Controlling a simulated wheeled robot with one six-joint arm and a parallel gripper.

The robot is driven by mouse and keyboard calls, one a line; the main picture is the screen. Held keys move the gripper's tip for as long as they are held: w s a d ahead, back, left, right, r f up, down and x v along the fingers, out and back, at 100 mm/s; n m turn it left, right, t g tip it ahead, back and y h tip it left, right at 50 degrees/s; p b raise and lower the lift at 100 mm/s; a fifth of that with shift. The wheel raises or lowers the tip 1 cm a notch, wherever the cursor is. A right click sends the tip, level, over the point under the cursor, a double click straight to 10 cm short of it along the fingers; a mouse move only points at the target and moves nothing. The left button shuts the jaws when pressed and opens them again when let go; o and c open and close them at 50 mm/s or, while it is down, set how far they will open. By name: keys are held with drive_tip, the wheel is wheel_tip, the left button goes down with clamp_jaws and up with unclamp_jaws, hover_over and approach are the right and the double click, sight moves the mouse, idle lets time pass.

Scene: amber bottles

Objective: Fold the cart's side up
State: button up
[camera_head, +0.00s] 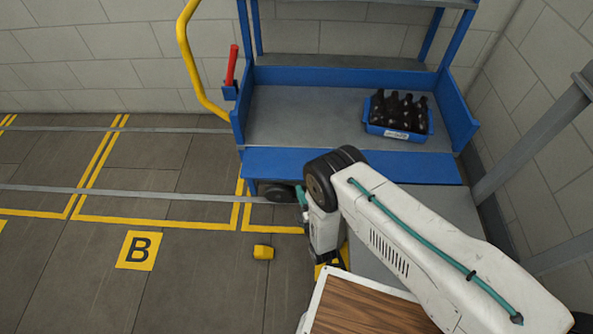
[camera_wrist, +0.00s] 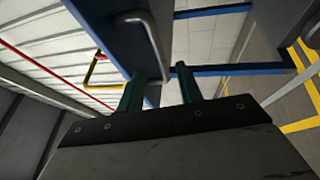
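The blue cart (camera_head: 238,115) stands against the back wall. Its front side (camera_head: 290,163) is folded down, hanging outward below the edge of the grey deck (camera_head: 300,115). In the wrist view a dark panel (camera_wrist: 105,35), seen from below, carries a grey bar handle (camera_wrist: 150,42). My gripper (camera_wrist: 158,85) points upward beneath it, its two green fingers apart. The handle's near end shows between the fingers; I cannot tell whether they touch it. In the head view my arm hides most of the gripper and the right part of the side's lower edge.
A blue crate (camera_head: 398,134) of dark bottles (camera_head: 397,108) stands on the deck at the right. A red lever (camera_head: 232,65) and a yellow rail (camera_head: 187,55) are at the cart's left. A yellow block (camera_head: 263,252) lies on the floor. The floor at left is clear.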

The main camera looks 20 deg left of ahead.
sight(294, 177)
drive_tip(key=x, duration=0.7)
drive_tip(key=shift+w+r, duration=0.1)
drive_tip(key=shift+w, duration=0.15)
drive_tip(key=shift+s, duration=0.1)
clamp_jaws()
